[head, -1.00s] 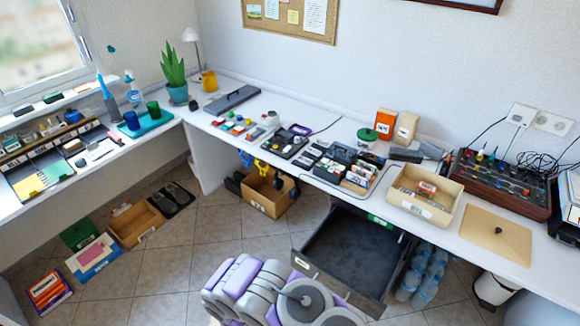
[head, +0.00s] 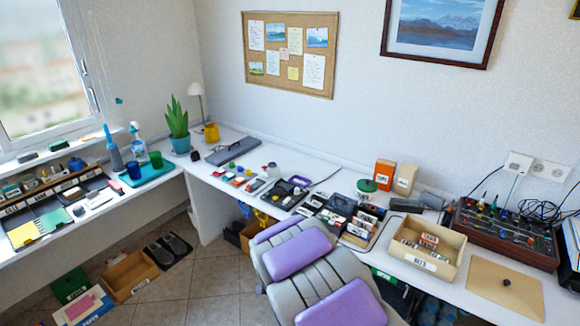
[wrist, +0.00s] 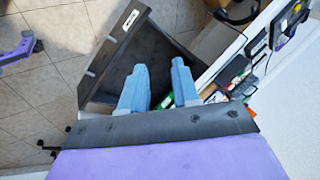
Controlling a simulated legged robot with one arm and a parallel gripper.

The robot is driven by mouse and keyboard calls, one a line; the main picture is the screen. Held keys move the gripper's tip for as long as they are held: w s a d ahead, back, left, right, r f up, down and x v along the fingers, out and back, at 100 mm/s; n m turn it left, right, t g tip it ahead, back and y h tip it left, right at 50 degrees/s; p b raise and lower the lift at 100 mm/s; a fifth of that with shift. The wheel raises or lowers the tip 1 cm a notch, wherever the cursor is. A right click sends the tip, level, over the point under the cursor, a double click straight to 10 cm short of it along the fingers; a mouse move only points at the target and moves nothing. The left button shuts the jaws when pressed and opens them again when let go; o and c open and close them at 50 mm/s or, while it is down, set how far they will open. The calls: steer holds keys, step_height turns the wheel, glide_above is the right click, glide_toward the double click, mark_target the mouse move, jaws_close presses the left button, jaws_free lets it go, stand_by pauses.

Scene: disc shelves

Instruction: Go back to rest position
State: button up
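My gripper (wrist: 158,85) shows in the wrist view as two light blue fingers, spread apart with nothing between them. Behind the fingers is the open dark drawer (wrist: 125,38) below the desk. In the head view my grey and purple arm fills the lower middle and hides most of the drawer. The gripper itself cannot be seen in the head view.
The white desk (head: 330,165) runs along the wall and carries a beige bin (head: 425,262), a dark disc rack and a control box (head: 505,232). A cardboard box (head: 130,278) and slippers (head: 165,250) are on the floor. The floor at lower left centre is clear.

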steer(key=s+d+r+n+g+y, duration=0.1)
steer(key=s+d+r+n+g, duration=0.15)
steer(key=s+r, duration=0.5)
steer(key=s+d+r+n+g+y, duration=0.1)
steer(key=s+d+r+n, duration=0.1)
steer(key=s+r+n, duration=0.4)
steer(key=s+d+r+n+g, duration=0.2)
steer(key=s+d+r, duration=0.2)
steer(key=s, duration=0.9)
steer(key=s+d+r+n+g+h, duration=0.1)
steer(key=s+d+r+n+g, duration=0.1)
steer(key=s, duration=1.1)
step_height(320, 180, up, 3)
steer(key=shift+d+n, duration=0.85)
steer(key=shift+d, duration=0.15)
